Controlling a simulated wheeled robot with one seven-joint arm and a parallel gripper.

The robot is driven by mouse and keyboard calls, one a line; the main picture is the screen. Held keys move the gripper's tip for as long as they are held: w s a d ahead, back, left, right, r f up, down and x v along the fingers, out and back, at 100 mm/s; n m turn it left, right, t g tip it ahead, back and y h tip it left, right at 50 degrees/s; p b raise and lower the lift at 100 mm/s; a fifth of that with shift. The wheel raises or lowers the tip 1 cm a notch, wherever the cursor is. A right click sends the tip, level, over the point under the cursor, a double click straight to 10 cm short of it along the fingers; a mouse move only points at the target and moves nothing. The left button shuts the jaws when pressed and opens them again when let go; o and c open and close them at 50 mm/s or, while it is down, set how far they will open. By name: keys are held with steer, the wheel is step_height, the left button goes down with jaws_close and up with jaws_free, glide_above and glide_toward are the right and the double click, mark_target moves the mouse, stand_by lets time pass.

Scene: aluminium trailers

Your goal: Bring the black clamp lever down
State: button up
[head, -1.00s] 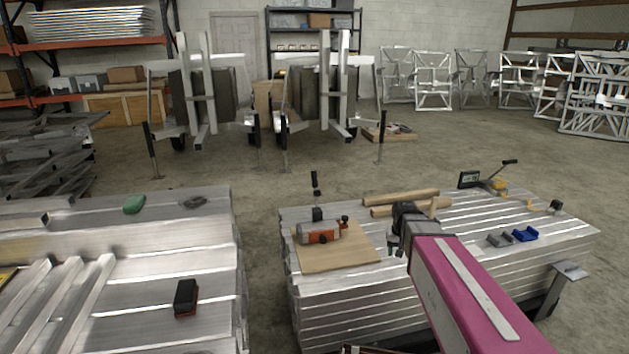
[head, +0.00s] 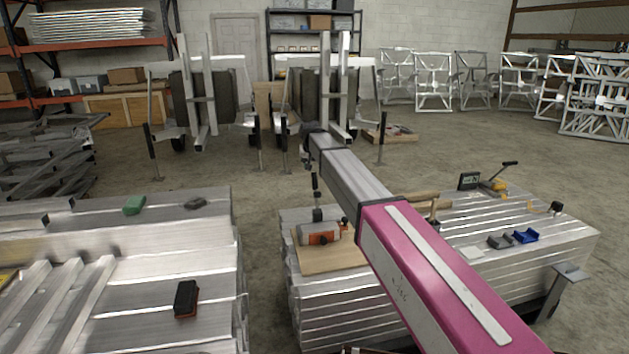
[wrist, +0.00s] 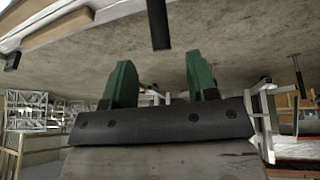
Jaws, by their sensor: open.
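The black clamp lever (head: 315,182) stands upright on its mount by the orange and grey tool on a wooden board, on the right metal stack. In the wrist view, the picture is upside down and a black lever handle (wrist: 158,22) hangs from the top edge. My gripper (wrist: 160,60) shows two green fingers, spread apart with nothing between them. The handle's end lies just above the gap between the fingertips in that picture; I see no contact. In the head view my gripper (head: 308,158) is small and dark, just above the lever's top, with its fingers hard to make out.
The orange and grey tool (head: 320,234) sits on the wooden board (head: 325,260). Wooden sticks (head: 420,198) lie behind, partly hidden by my arm. A yellow-based tool with a black-tipped lever (head: 495,184), a dark display box (head: 469,180) and blue block (head: 526,236) lie to the right.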

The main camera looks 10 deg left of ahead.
mark_target(315, 176)
steer(key=x, duration=0.9)
jaws_close()
steer(key=shift+d, duration=0.15)
